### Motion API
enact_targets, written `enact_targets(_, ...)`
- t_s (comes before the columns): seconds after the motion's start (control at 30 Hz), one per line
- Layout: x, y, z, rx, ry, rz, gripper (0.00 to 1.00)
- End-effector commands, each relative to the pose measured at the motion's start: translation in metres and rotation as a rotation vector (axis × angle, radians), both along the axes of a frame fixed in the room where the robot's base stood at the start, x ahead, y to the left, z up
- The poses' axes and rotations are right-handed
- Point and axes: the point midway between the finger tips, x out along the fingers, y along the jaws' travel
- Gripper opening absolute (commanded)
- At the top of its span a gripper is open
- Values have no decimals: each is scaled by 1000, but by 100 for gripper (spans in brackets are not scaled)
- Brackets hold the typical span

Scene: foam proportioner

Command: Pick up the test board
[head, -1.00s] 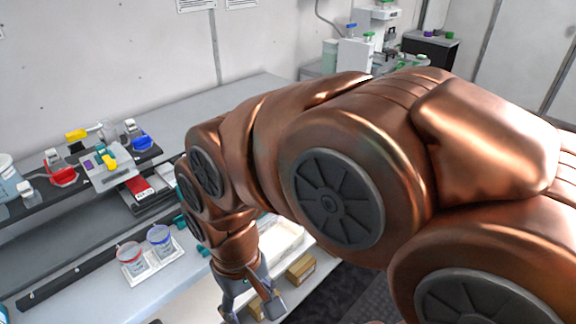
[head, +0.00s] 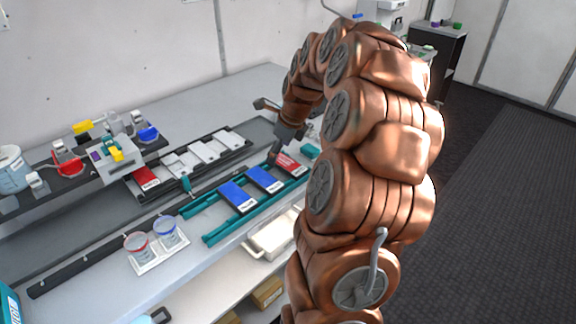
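Flat boards lie in two rows on the bench; I cannot tell which is the test board. In the front teal rack (head: 222,232) lie two blue boards (head: 238,196) (head: 265,179) and a red board (head: 291,163) at the right end. Behind, a dark rack holds several whitish boards (head: 203,150), with another red board (head: 145,178) at its left end. My gripper (head: 277,153) points down at the left edge of the right-hand red board. Contact is unclear, and my wrist and arm partly hide the fingers, so their opening does not show.
Two cups with red and blue rims (head: 165,230) stand on a white holder at the front. A grey device (head: 113,155) with coloured parts stands at the left. A white tray (head: 272,238) sits below the bench edge. The bench behind the racks is clear.

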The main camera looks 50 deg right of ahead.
Motion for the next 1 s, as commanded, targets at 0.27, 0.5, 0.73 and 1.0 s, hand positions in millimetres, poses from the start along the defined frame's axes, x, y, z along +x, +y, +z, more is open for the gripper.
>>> enact_targets(0.27, -5, -69, -11, 74, -32, -345, 88)
enact_targets(0.5, 1, -70, -29, 84, -31, -363, 88)
enact_targets(0.73, 6, -65, -47, 84, -30, -361, 88)
enact_targets(1.0, 16, -62, -77, 81, -33, -361, 88)
